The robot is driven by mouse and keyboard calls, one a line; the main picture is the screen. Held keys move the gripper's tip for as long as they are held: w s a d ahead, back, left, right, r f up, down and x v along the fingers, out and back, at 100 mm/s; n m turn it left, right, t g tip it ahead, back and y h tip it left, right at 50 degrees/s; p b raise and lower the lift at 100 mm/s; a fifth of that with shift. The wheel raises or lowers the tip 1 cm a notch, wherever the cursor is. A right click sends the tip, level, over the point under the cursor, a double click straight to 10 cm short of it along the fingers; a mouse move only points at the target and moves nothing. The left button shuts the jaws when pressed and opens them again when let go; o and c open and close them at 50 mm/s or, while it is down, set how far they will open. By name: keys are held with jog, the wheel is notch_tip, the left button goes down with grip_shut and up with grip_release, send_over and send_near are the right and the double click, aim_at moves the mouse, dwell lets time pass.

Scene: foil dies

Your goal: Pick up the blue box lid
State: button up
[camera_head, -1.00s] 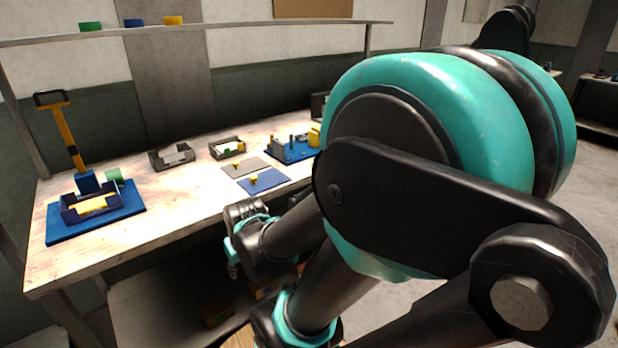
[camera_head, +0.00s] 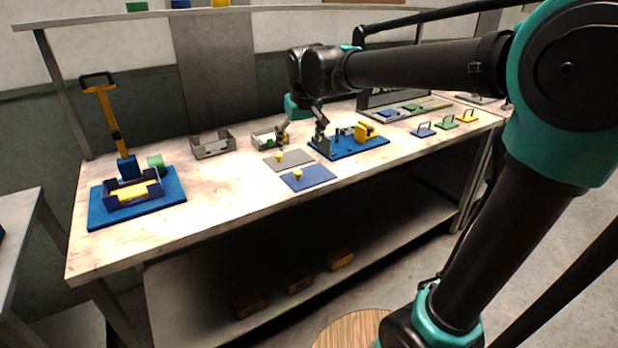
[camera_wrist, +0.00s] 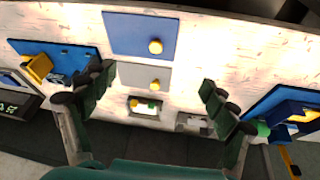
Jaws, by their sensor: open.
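The blue box lid (camera_head: 318,176) is a flat blue plate with a yellow knob, lying near the front edge of the workbench. It also shows in the wrist view (camera_wrist: 125,35) at the top, its yellow knob (camera_wrist: 155,46) toward its lower right. My gripper (camera_head: 301,140) is open and empty, with its fingers pointing down above the bench, behind the blue lid in the head view. In the wrist view my gripper (camera_wrist: 157,84) has its fingers spread wide on either side of the grey lid (camera_wrist: 130,76), and the blue lid lies beyond them. Nothing hides the blue lid.
The grey lid with a yellow knob (camera_head: 278,156) lies just behind the blue one. A blue fixture board (camera_head: 370,149) stands to the right, small open boxes (camera_head: 212,149) behind, and a blue base with a yellow-handled press (camera_head: 103,213) at left. Bare bench lies between.

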aim_at(296, 174)
jog(key=x, duration=1.7)
jog(key=shift+a, duration=0.15)
jog(key=c, duration=1.4)
